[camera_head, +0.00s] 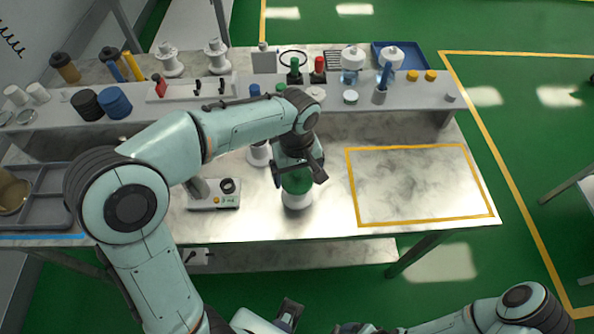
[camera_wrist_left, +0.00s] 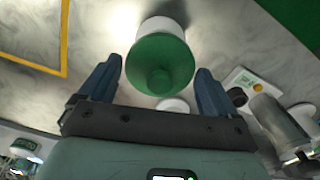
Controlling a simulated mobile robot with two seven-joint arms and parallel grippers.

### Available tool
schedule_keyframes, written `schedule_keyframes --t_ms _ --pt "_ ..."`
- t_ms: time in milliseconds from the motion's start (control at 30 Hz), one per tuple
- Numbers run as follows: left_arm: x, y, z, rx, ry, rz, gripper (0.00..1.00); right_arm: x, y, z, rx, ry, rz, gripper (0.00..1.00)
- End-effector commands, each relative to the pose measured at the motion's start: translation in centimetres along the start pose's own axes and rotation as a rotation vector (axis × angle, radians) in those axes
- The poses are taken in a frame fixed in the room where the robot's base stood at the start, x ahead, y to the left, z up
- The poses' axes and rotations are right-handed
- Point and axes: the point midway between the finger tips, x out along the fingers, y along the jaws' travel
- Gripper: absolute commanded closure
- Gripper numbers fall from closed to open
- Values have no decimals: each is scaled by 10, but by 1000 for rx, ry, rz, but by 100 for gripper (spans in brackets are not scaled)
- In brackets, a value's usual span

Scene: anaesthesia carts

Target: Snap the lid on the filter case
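The filter case (camera_head: 297,200) is a white cylinder standing upright on the bench, with a green lid (camera_head: 297,182) on top. In the left wrist view the green lid (camera_wrist_left: 152,66) has a round knob and covers the end of the white case (camera_wrist_left: 162,25). Whether it is fully seated cannot be told. My left gripper (camera_head: 298,173) is above the lid, pointing down. In the wrist view its blue fingers (camera_wrist_left: 160,72) are apart, one on each side of the lid, with narrow gaps showing. My right arm (camera_head: 520,305) is low at the right; its fingers are not clear.
A small device with a black knob (camera_head: 215,195) stands left of the case. A yellow-outlined area (camera_head: 420,185) to the right is empty. A raised shelf (camera_head: 250,108) behind holds bottles and jars. A grey tray (camera_head: 45,212) lies at the far left.

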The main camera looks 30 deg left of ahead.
Motion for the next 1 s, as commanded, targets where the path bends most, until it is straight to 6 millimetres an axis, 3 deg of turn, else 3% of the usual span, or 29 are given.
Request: schedule_keyframes --t_ms 367,800,1000 --pt "-10 0 0 0 1 2 0 -2 -1 0 0 1 0 9" --pt "-102 1 -1 0 2 4 0 -20 -9 -5 -3 10 -3 9" --pt "-128 1 0 0 1 2 0 -26 -11 -6 -5 13 -4 9"
